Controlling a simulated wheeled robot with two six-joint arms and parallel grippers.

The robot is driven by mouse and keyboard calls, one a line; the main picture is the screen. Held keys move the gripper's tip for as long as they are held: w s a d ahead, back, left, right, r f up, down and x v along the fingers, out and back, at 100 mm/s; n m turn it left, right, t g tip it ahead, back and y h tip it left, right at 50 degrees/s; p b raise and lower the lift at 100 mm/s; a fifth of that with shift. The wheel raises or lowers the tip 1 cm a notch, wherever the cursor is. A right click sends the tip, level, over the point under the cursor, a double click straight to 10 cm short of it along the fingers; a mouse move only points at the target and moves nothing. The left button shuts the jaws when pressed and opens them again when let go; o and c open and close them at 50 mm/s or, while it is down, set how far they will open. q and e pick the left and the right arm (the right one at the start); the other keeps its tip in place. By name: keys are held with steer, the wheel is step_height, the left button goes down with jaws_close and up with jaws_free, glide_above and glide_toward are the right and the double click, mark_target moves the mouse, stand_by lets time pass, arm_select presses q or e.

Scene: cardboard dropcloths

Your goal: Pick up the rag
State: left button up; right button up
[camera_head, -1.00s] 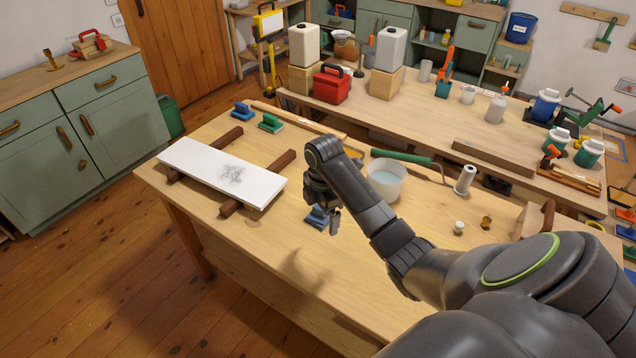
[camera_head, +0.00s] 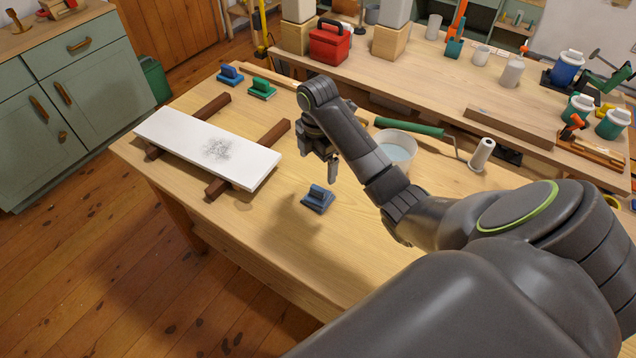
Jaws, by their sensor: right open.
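I cannot make out a rag in the head view. My right gripper (camera_head: 318,158) is open and empty, pointing down above the near workbench (camera_head: 290,245). A blue block with a handle (camera_head: 318,199) sits on the bench just below the gripper in the picture, apart from it. A white board (camera_head: 180,138) with a dark scribbled smudge lies left of the gripper, across two dark wooden bars (camera_head: 215,188). My left gripper is not in view.
Another blue block (camera_head: 230,74) and a green block (camera_head: 262,88) lie at the back left. The bench's front is clear.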

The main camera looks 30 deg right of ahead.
mark_target(318, 188)
step_height(318, 188, down, 2)
steer(key=shift+f+b, duration=0.25)
steer(key=shift+b, duration=0.6)
step_height(318, 188, down, 4)
steer(key=b, duration=0.4)
steer(key=shift+f, duration=0.15)
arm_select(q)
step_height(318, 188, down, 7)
arm_select(e)
steer(key=shift+s+f, duration=0.2)
steer(key=shift+f, duration=2.3)
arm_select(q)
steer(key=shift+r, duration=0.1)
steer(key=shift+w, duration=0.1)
arm_select(e)
steer(key=c, duration=0.8)
